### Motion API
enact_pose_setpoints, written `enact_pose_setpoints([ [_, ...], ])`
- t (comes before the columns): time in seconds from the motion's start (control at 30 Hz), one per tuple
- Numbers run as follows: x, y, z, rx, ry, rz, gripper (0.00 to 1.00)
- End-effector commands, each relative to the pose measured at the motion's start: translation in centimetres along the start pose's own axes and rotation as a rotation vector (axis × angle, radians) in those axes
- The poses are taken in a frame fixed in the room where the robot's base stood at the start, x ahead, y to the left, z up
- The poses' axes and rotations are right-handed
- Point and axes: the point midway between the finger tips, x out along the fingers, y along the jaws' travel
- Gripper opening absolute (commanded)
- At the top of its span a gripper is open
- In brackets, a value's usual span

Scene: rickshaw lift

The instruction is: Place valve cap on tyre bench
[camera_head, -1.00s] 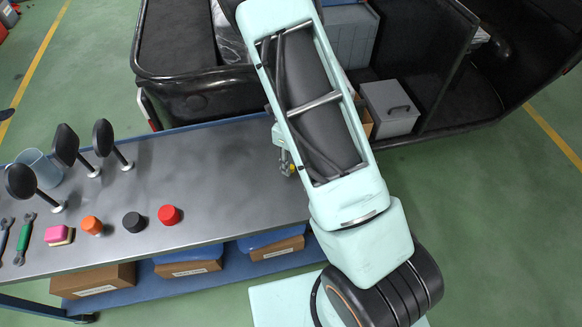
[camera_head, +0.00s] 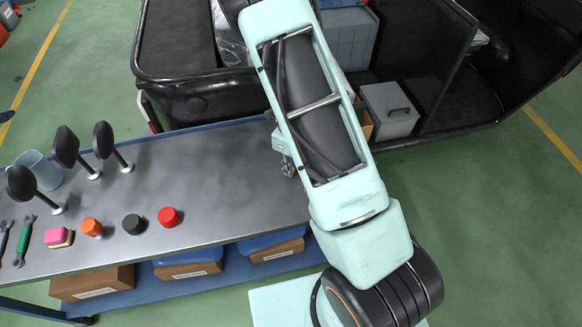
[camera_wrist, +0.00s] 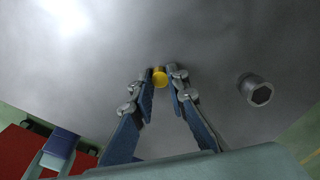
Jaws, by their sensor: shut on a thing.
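The valve cap looks like a small yellow round piece and sits between the fingertips in the wrist view (camera_wrist: 159,77). My gripper (camera_wrist: 160,80) is shut on it, with the blue finger pads to either side. The cap is close over the grey metal bench top (camera_wrist: 90,60); I cannot tell whether it touches. The tyre bench also shows in the head view (camera_head: 215,175). There my arm hides the cap and most of my gripper, at the bench's right end.
A grey metal socket (camera_wrist: 256,90) lies right of the gripper in the wrist view. Several coloured caps, black round-headed posts and a blue cup (camera_head: 40,170) stand on the bench's left half. A black rickshaw (camera_head: 190,95) is behind. The bench's middle is clear.

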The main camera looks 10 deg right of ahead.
Motion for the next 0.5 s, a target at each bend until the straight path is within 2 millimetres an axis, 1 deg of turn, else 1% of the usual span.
enact_pose_setpoints([
  [0.17,-1.0,0.0,0.1,-0.001,-0.002,-0.001,0.05],
  [0.27,-2.4,-0.1,0.1,-0.002,-0.003,-0.003,0.05],
  [0.3,-3.2,0.0,0.2,-0.002,-0.004,-0.004,0.05],
  [0.37,-4.2,0.7,-0.5,-0.001,-0.002,-0.001,0.05],
  [0.5,-7.0,2.4,-2.1,-0.002,-0.004,0.000,0.05],
])
